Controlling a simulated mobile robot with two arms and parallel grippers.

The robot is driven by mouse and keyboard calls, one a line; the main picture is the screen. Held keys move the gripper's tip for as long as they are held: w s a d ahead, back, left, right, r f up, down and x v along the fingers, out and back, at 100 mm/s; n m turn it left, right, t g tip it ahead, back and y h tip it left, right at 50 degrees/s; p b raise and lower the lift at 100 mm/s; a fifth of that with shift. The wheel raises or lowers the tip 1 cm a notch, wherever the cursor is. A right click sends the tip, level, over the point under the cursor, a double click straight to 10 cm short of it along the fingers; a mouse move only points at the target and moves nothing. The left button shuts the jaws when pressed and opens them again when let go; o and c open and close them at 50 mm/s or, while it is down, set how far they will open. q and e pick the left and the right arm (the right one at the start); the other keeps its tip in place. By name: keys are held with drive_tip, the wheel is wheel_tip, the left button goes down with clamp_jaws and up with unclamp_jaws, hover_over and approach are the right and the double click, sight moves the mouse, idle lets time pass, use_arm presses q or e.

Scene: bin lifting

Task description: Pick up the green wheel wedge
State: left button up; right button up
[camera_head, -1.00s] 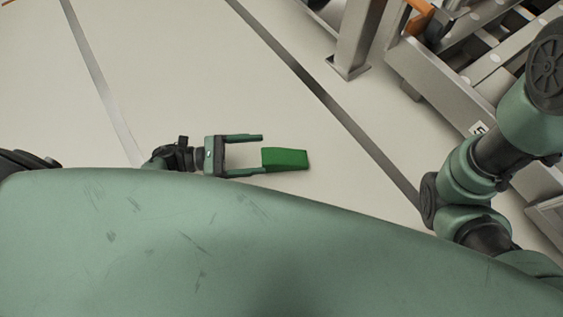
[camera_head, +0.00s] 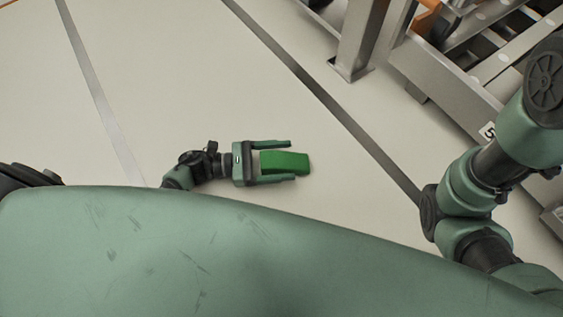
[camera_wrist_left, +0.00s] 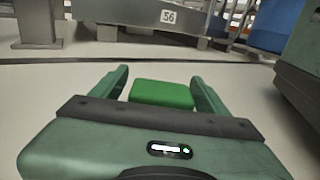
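The green wheel wedge (camera_head: 285,162) lies on the pale floor in front of my base. It also shows in the left wrist view (camera_wrist_left: 162,94), between the two fingers. My left gripper (camera_head: 291,161) is open around the wedge, one finger on each side.
A metal rack (camera_head: 450,90) with a post (camera_head: 357,40) stands at the upper right. A dark floor strip (camera_head: 320,95) runs diagonally between it and the wedge. The floor left of and beyond the wedge is clear. A blue bin (camera_wrist_left: 275,25) shows at the back right of the wrist view.

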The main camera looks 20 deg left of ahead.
use_arm(q)
clamp_jaws()
drive_tip(key=shift+r, duration=0.15)
